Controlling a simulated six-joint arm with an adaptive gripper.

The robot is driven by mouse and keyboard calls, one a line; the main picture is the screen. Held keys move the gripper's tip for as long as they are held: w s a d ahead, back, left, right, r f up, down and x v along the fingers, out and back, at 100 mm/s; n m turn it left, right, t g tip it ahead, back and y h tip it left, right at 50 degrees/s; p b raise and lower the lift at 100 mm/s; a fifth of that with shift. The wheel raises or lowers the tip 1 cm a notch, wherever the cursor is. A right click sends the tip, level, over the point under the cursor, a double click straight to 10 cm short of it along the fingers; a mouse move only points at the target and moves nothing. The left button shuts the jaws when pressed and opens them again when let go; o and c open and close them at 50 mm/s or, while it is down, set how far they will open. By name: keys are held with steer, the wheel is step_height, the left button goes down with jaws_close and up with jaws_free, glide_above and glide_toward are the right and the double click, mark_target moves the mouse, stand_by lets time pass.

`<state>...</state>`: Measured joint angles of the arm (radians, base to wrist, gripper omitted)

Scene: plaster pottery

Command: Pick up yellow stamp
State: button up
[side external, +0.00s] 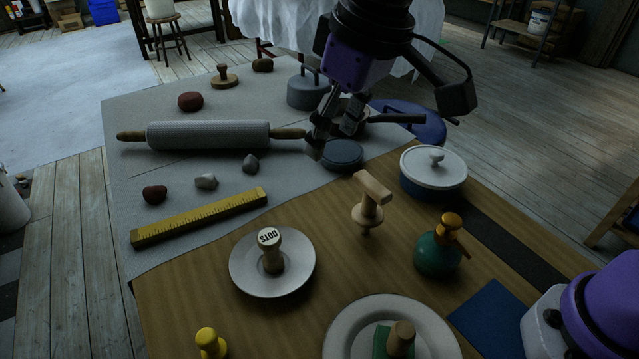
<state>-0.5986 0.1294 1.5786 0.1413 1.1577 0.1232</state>
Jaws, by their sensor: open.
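The yellow stamp (210,343) stands at the bottom edge of the side external view, left of centre. It has a rounded yellow knob, and its lower part is cut off by the picture's edge. My gripper (329,138) is open and empty at the upper middle. It is over the far part of the table, near the right end of the grey rolling pin and the dark round lid. It is well away from the yellow stamp.
A plate (240,276) holds a stamp marked DOTS (270,250), just beyond the yellow stamp. Another plate (340,335) holds a green-based stamp (400,340). A wooden stamp (368,205), green bottle (438,253), lidded pot (433,185), yellow ruler (200,217) and rolling pin (208,135) stand around.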

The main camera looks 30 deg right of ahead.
steer(key=s+a+f+n+g, duration=0.15)
steer(key=a+f, duration=0.25)
steer(key=a, duration=0.7)
steer(key=n, duration=0.2)
glide_above(206, 337)
steer(key=shift+m, duration=0.25)
steer(key=f, duration=0.8)
steer(key=shift+s+d+f, duration=0.2)
steer(key=shift+s+d, duration=0.05)
steer(key=f, duration=0.6)
steer(key=shift+w+a, duration=0.3)
jaws_close()
